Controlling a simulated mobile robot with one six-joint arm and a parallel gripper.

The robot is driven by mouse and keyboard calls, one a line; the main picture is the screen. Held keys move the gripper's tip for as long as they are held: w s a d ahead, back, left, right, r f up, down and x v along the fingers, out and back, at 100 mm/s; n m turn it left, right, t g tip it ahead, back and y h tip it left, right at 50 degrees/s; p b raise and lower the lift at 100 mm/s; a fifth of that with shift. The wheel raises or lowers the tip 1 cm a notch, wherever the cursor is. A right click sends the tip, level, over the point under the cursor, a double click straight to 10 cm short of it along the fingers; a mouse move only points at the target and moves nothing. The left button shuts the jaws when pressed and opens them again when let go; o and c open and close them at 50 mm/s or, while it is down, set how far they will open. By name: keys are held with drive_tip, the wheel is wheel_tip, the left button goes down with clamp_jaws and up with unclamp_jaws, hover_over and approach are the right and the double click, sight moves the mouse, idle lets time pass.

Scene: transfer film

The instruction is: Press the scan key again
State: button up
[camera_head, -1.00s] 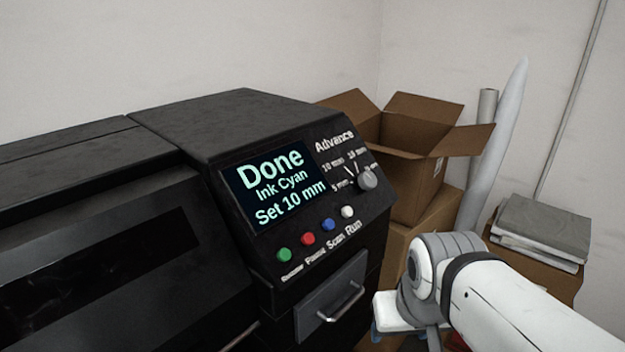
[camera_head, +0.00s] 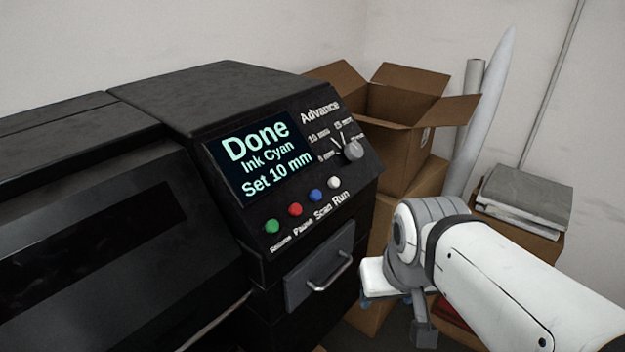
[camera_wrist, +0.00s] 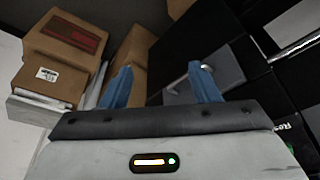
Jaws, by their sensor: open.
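The blue Scan key (camera_head: 315,196) is on the black machine's sloped panel in the head view, between the red Pause key (camera_head: 295,210) and the white Run key (camera_head: 334,183). The green Resume key (camera_head: 271,226) is at the left of the row. The screen (camera_head: 262,160) reads "Done, Ink Cyan, Set 10 mm". My gripper (camera_wrist: 163,82) shows two blue fingers, spread apart with nothing between them, in the wrist view. In the head view its tips are mostly hidden by my wrist, low and right of the keys, apart from the panel. The Scan key is not seen in the wrist view.
A drawer (camera_head: 318,272) with a bar handle is below the keys. The Advance knob (camera_head: 354,150) is at the panel's upper right.

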clamp_jaws()
idle(0.4)
idle(1.1)
